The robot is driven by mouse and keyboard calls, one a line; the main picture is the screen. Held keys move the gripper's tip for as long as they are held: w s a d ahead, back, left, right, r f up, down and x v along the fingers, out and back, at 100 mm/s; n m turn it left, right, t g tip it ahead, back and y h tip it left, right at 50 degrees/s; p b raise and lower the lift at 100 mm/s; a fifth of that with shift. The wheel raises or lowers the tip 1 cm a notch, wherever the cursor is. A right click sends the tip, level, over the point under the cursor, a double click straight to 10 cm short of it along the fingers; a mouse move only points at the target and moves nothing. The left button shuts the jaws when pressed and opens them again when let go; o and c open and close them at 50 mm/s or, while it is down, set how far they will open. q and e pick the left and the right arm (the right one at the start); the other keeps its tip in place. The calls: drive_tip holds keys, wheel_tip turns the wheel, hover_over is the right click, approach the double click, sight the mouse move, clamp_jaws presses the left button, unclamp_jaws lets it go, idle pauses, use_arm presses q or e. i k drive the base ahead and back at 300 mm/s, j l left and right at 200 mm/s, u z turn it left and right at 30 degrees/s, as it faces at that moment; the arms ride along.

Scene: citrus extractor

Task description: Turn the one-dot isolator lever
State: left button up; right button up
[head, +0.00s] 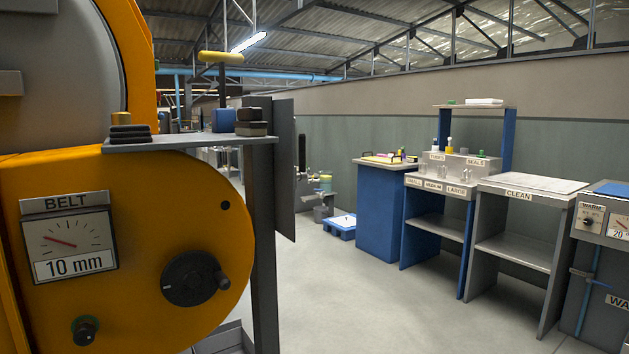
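No lever that I can make out as the one-dot isolator lever shows in the head view. A round black handwheel with a crank knob (192,279) sits on the yellow machine housing (150,215) at the left. A small dark spot is on the housing above the handwheel; I cannot tell what it is. A small dark green knob (85,330) is at the housing's lower left. A small upright black handle (302,150) stands on pipework at mid distance; its markings are too small to read. Neither of my grippers is in view.
A gauge labelled BELT, 10 mm (68,243), is on the housing. A grey shelf (185,144) and post (264,230) stand close. Blue and grey benches, including the CLEAN table (532,184), line the right wall. The grey floor (350,290) between is clear.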

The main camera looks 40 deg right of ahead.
sight(301, 136)
drive_tip(key=k+l, duration=0.1)
drive_tip(key=l, duration=1)
drive_tip(key=l+z, duration=0.1)
drive_tip(key=l, duration=0.95)
drive_tip(key=i+l+u, duration=0.75)
drive_tip(key=u, duration=0.15)
drive_tip(key=i+l+u, duration=0.2)
drive_tip(key=l+u, duration=0.25)
drive_tip(key=l, duration=0.25)
drive_tip(key=i+l+u, duration=0.1)
drive_tip(key=l+u, duration=0.4)
drive_tip(key=l, duration=0.15)
drive_tip(key=l+u, duration=0.45)
drive_tip(key=l, duration=0.25)
drive_tip(key=k+l+u, duration=0.1)
drive_tip(key=l+u, duration=0.35)
drive_tip(key=l, duration=0.25)
